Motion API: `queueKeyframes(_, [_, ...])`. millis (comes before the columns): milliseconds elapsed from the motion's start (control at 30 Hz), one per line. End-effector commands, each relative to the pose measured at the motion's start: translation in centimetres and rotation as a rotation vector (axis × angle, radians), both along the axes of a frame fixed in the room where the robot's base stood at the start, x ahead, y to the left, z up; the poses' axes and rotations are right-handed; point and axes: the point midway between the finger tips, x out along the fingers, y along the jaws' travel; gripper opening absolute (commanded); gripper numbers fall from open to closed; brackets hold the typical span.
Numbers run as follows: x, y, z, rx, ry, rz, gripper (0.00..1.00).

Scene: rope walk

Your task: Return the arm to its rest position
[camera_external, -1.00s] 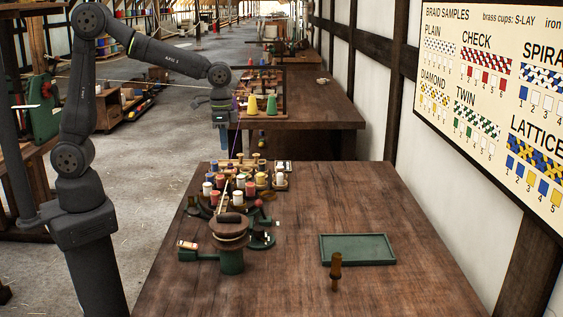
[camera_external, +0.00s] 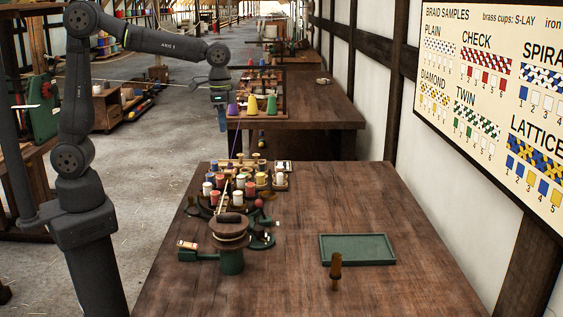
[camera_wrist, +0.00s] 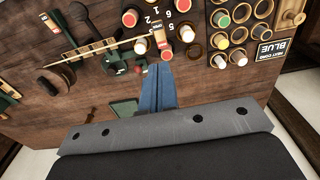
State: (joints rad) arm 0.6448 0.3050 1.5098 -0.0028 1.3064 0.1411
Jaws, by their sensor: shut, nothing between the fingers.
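My gripper (camera_external: 222,120) hangs pointing down from the raised arm, above and beyond the left back part of the near table (camera_external: 330,200). In the wrist view its blue fingers (camera_wrist: 157,88) are pressed together with nothing between them. They are well above the table and apart from everything on it. Several coloured spools (camera_external: 238,185) stand in numbered places on the table beneath and in front of it; they also show at the top of the wrist view.
A round wooden-topped device (camera_external: 230,240) with green parts stands at the table's left front. A green tray (camera_external: 357,249) and a wooden peg (camera_external: 335,270) are at the right. Coloured cones (camera_external: 252,104) stand on the table behind. The right half of the near table is mostly clear.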

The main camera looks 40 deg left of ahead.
Motion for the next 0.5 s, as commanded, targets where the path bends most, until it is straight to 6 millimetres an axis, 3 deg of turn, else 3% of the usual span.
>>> queueKeyframes(433, [0.0, 0.0, -8.6, 0.004, 0.005, 0.000, 0.00])
queueKeyframes(500, [0.4, -0.4, -8.6, 0.027, 0.028, -0.001, 0.00])
